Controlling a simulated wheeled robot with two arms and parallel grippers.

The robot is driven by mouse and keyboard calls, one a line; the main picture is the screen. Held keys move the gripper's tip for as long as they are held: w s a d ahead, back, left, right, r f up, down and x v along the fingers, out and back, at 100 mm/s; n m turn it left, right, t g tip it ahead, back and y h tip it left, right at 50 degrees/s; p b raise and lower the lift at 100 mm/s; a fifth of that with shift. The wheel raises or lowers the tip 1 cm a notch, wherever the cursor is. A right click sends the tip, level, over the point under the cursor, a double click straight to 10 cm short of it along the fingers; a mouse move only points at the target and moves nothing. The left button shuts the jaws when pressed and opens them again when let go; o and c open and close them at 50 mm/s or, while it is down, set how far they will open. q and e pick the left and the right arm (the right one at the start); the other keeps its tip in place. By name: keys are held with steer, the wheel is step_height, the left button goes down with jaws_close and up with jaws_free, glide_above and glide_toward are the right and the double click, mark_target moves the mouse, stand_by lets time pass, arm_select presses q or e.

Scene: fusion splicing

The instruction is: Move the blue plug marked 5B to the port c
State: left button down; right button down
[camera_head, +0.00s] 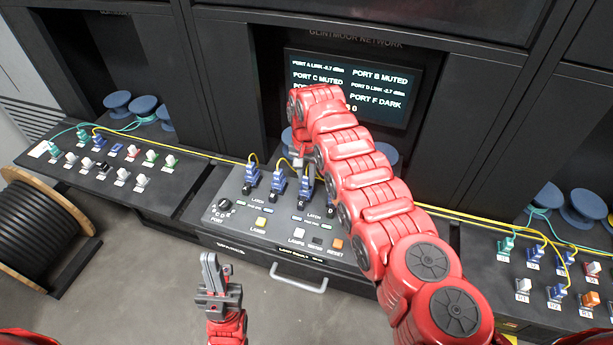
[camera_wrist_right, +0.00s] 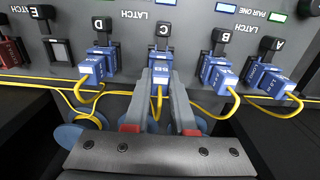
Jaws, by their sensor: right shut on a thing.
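In the right wrist view, which is upside down, a blue plug (camera_wrist_right: 161,62) sits at the port marked C (camera_wrist_right: 162,30), with a yellow cable trailing from it. My right gripper (camera_wrist_right: 160,78) is shut on this plug, one finger on each side. Its small label looks like 5B but is hard to read. Other blue plugs stand at ports D (camera_wrist_right: 96,66), B (camera_wrist_right: 216,74) and A (camera_wrist_right: 266,80). In the head view my right arm largely hides the gripper and the panel's right part. My left gripper (camera_head: 217,275) hangs in front of the panel, away from the plugs; its finger gap is unclear.
The screen (camera_head: 350,88) reads port C muted and port B muted. A left shelf (camera_head: 100,180) and a right shelf (camera_head: 500,275) hold several plugs. Yellow cables run beside the held plug. A cable drum (camera_head: 45,230) stands at far left.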

steer(key=shift+f+b, duration=0.45)
steer(key=shift+f, duration=0.1)
steer(key=c, duration=0.7)
jaws_free()
steer(key=shift+o, duration=0.2)
steer(key=shift+r, duration=0.15)
steer(key=shift+r, duration=0.3)
step_height(320, 180, up, 8)
steer(key=b, duration=0.3)
steer(key=shift+a+r, duration=0.1)
steer(key=shift+r, duration=0.15)
step_height(320, 180, up, 8)
steer(key=p, duration=0.7)
